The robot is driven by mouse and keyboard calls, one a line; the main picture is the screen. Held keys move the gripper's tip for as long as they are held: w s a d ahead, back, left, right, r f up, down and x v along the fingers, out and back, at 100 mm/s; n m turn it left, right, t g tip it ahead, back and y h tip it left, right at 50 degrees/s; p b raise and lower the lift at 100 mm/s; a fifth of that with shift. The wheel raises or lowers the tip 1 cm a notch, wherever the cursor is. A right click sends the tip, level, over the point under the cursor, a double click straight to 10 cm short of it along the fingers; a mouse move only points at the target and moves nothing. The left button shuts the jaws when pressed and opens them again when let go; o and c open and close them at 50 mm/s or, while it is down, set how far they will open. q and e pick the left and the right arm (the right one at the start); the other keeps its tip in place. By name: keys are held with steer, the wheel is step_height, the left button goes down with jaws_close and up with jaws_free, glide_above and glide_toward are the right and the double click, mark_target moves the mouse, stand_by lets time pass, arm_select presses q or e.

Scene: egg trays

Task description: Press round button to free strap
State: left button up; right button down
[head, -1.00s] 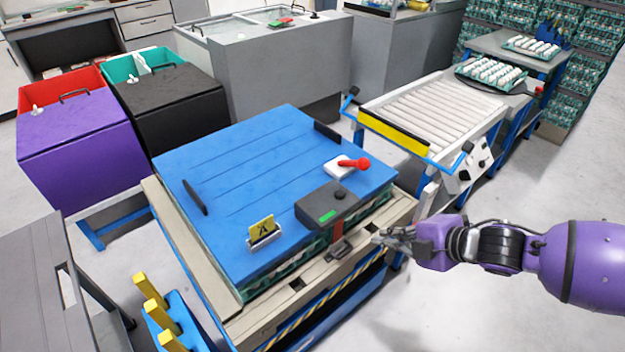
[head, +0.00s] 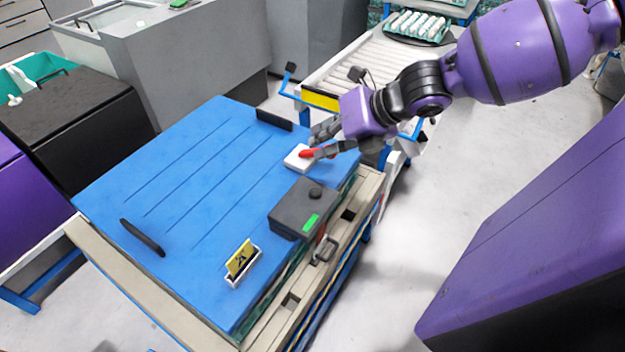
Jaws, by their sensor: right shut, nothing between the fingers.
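A dark grey box (head: 296,214) with a round black button (head: 315,194) on top and a green display sits at the right edge of the blue lid (head: 190,180). A short red strap (head: 320,240) shows at the box's front side, above a metal buckle (head: 325,250) on the beige frame. My right gripper (head: 314,142) is shut and empty, just behind the box, over the red lever (head: 308,154) on its white base (head: 297,160). It partly hides the lever, and I cannot tell whether they touch. My left gripper is out of view.
A yellow card in a white holder (head: 243,264) and black handles (head: 143,238) stand on the lid. A roller conveyor (head: 350,66) lies behind my right arm, with an egg tray (head: 417,27) beyond. Black bin (head: 70,110) at left.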

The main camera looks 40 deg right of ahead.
glide_above(315, 192)
steer(key=w+d, duration=0.2)
steer(key=f, duration=0.8)
steer(key=shift+s+a, duration=0.1)
steer(key=shift+s, duration=0.15)
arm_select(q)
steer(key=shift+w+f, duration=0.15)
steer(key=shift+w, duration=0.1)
arm_select(e)
steer(key=shift+f, duration=0.55)
stand_by(0.4)
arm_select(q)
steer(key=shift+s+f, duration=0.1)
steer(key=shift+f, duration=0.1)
arm_select(e)
steer(key=shift+f, duration=0.4)
